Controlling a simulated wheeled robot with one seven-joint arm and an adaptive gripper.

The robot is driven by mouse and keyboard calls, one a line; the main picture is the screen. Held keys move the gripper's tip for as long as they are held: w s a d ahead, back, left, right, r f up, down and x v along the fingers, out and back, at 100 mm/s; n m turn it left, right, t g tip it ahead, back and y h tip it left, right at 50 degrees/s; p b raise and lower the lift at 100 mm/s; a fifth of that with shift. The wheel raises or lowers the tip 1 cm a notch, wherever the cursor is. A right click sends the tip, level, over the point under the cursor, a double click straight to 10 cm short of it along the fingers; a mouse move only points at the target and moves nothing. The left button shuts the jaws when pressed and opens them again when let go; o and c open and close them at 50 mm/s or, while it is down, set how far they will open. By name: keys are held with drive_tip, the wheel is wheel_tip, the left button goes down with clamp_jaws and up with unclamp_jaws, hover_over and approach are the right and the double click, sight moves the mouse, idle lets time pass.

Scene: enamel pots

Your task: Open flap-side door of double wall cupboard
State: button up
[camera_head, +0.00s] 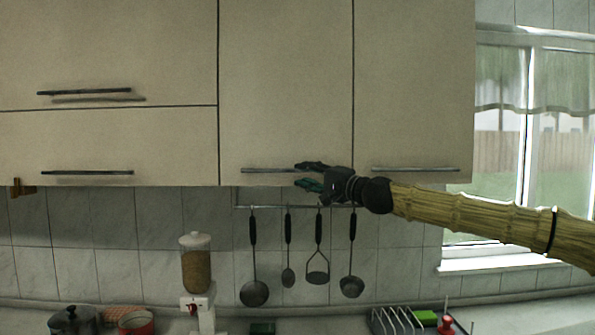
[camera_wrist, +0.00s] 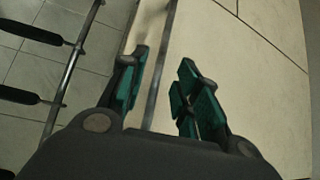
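The flap-side door (camera_head: 285,80) of the double wall cupboard is the left of two beige doors, beside the flap cupboard; it looks closed. Its thin horizontal bar handle (camera_head: 265,170) runs along the lower edge, its right end partly hidden by my gripper (camera_head: 305,175). In the wrist view the handle (camera_wrist: 158,70) passes through the gap of my gripper (camera_wrist: 163,80), closer to the left finger. The fingers, with green pads, are apart. I cannot tell whether either one touches the bar. The door face (camera_wrist: 250,75) is at the right there.
The right door (camera_head: 410,80) has its own bar handle (camera_head: 415,169). Two flap fronts (camera_head: 110,50) are at the left. Several utensils (camera_head: 318,250) hang from a rail (camera_head: 380,207) below. A dispenser (camera_head: 196,265) stands on the counter; a window (camera_head: 530,130) is right.

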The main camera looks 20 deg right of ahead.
sight(294, 171)
drive_tip(key=shift+p+x, duration=0.55)
drive_tip(key=shift+x, duration=1.3)
drive_tip(key=shift+c, duration=0.5)
clamp_jaws()
